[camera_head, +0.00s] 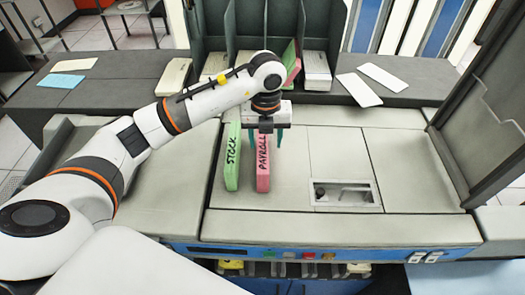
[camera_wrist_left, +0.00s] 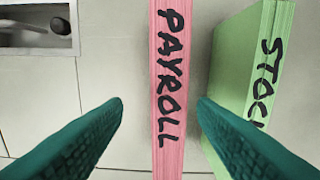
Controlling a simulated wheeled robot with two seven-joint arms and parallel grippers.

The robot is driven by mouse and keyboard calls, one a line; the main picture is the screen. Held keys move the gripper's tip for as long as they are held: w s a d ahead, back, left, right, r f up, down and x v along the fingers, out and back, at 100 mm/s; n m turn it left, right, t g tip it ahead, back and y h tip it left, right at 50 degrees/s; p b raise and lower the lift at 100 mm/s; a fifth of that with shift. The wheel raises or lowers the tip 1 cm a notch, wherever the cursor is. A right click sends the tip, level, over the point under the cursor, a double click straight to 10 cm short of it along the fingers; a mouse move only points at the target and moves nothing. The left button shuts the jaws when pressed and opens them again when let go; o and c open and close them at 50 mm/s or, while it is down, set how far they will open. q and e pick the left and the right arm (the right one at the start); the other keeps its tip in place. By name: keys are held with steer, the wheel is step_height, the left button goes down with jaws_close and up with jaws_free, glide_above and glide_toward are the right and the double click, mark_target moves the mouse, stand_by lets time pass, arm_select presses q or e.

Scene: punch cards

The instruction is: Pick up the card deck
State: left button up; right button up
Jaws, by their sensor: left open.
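A pink card deck marked PAYROLL (camera_head: 263,172) stands on edge on the grey machine top. A green card deck marked STOCK (camera_head: 232,160) stands on edge just left of it. My left gripper (camera_head: 267,143) is over the far part of the pink deck, pointing down. In the left wrist view its teal fingers (camera_wrist_left: 160,112) are spread open, with the pink deck (camera_wrist_left: 168,80) showing between them. The green deck (camera_wrist_left: 262,75) shows there on the right, partly behind the right finger. Whether the fingers touch either deck I cannot tell. My right gripper is not seen.
A recessed metal tray (camera_head: 345,193) is right of the decks. Behind stands a dark divided rack (camera_head: 240,30) holding more decks. Loose white cards (camera_head: 359,89) lie on the back shelf. A dark upright panel (camera_head: 485,105) bounds the right side. The machine top between is clear.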

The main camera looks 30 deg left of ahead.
mark_target(262, 145)
arm_select(q)
steer(key=shift+f, duration=0.35)
steer(key=shift+w+a+f, duration=0.1)
steer(key=shift+a+f, duration=0.05)
steer(key=shift+f, duration=0.2)
steer(key=f, duration=0.1)
steer(key=f+p, duration=0.2)
steer(key=shift+a+f, duration=0.25)
steer(key=shift+a, duration=0.05)
steer(key=shift+f, duration=0.6)
steer(key=shift+r, duration=0.1)
jaws_close()
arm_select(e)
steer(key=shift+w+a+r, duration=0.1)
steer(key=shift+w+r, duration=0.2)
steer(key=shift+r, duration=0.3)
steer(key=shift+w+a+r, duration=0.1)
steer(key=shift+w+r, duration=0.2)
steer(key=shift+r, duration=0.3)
